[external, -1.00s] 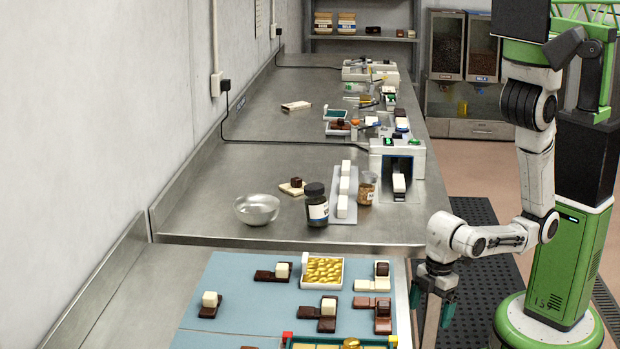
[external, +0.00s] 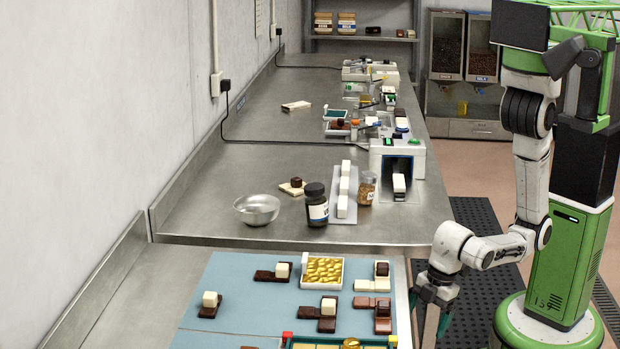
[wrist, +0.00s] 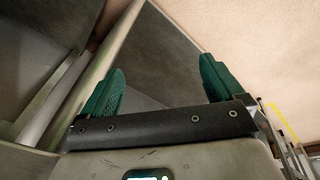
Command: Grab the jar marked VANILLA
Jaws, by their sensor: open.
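A dark jar with a black lid and a white and blue label (external: 316,205) stands upright on the steel counter, right of the metal bowl. A smaller clear jar with brown contents (external: 366,190) stands to its right, beyond a white strip. Their label text is too small to read, so I cannot tell which is marked VANILLA. My gripper (external: 432,326) hangs fingers down beside the right edge of the nearer counter, well apart from both jars. In the wrist view its green fingers (wrist: 161,75) are spread and empty; no jar shows there.
A metal bowl (external: 257,209) and a white tray of pale blocks (external: 344,200) flank the dark jar. A white machine (external: 398,160) stands behind the clear jar. A blue mat (external: 245,300) with chocolate pieces covers the near counter. Floor lies open to the right.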

